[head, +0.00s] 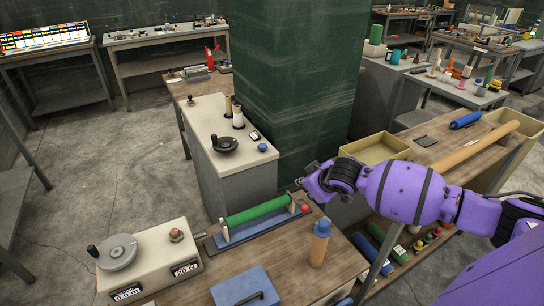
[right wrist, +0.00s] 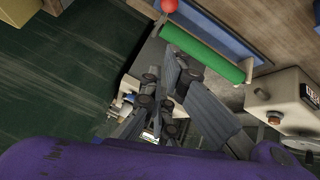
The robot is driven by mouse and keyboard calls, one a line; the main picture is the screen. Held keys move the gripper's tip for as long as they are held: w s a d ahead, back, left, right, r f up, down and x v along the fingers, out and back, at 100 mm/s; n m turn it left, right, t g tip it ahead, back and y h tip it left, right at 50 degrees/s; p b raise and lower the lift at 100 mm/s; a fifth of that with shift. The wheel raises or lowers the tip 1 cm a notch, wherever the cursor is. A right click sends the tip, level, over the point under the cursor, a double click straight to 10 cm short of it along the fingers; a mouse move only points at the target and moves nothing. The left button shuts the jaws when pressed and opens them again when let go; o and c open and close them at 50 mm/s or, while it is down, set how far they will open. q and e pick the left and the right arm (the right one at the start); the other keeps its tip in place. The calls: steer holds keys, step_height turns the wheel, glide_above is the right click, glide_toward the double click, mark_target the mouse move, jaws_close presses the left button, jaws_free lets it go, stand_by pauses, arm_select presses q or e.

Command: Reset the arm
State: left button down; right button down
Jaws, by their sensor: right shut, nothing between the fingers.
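My right arm (head: 405,190) is purple and reaches in from the right edge of the head view. Its gripper (head: 302,190) is above the back edge of the wooden workbench, close to the red ball end of a blue stand (head: 240,237) that bears a green roller (head: 256,211). In the right wrist view the gripper (right wrist: 178,62) shows its grey fingers together and empty. The green roller (right wrist: 205,52) lies beyond them, and contact cannot be seen. My left gripper is in neither view.
A green pillar (head: 296,80) and a white-topped cabinet (head: 220,145) stand behind.

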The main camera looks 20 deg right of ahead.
steer(key=a+n+t+y, duration=0.1)
steer(key=a+n+t, duration=0.15)
steer(key=a, duration=0.35)
steer(key=s+a+f+y, duration=0.2)
steer(key=s+a+f, duration=0.6)
steer(key=s+a+f+m, duration=0.1)
steer(key=s+f, duration=0.3)
steer(key=s, duration=0.6)
steer(key=s+a+f+m+g+h, duration=0.1)
steer(key=s+f+m, duration=0.2)
steer(key=s, duration=0.6)
steer(key=s+a+f+m+g+h, duration=0.1)
steer(key=s+f, duration=0.4)
steer(key=s, duration=0.5)
steer(key=shift+s+a+f+m, duration=0.2)
steer(key=shift+s+a+m, duration=0.1)
steer(key=shift+a+m, duration=0.25)
